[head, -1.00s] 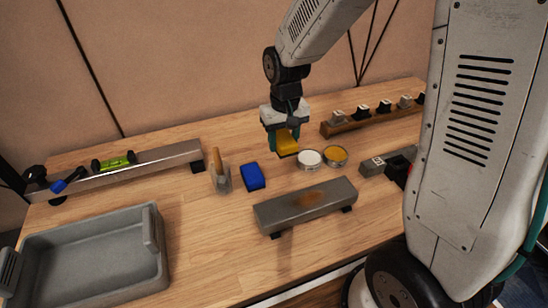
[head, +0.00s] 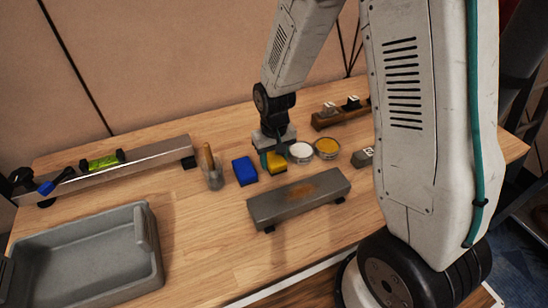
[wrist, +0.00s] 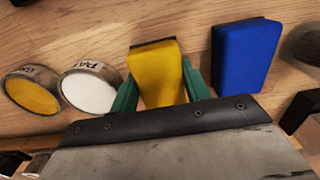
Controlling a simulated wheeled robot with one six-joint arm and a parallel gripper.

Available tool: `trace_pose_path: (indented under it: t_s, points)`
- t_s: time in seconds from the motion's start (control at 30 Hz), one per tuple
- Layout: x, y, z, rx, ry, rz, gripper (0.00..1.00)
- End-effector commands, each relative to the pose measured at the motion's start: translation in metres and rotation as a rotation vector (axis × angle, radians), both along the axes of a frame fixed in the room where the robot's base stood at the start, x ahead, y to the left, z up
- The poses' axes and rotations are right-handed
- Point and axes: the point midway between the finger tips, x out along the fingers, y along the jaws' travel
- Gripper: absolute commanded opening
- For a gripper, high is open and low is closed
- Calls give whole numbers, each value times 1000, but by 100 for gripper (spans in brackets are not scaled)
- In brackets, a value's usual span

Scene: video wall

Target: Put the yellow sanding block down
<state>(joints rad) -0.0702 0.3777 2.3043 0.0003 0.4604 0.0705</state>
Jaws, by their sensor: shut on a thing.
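The yellow sanding block (head: 276,162) is between the fingers of my gripper (head: 271,158), low over the wooden table (head: 215,250), between the blue block and the white tin. In the wrist view the yellow block (wrist: 157,72) fills the gap between the green fingers of my gripper (wrist: 157,92), which are shut on it. It has a dark edge at its far end. I cannot tell whether its underside touches the table.
A blue block (head: 245,171) lies just left, and a white tin (head: 300,152) and a yellow tin (head: 327,147) stand close right. A grey metal bar (head: 300,198) lies in front. A grey tray (head: 85,250) is at the front left, with bare wood between.

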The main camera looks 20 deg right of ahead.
Motion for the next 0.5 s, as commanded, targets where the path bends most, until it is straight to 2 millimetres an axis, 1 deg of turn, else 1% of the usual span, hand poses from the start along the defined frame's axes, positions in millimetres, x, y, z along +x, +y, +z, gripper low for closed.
trace_pose_path:
  t_s: [0.37,0.4,0.43,0.5]
  points:
    - [-1,0,-11,0,2,0,26]
    - [-1,0,-10,0,2,0,58]
    - [-1,0,-11,0,2,0,65]
    - [-1,0,-11,0,4,0,65]
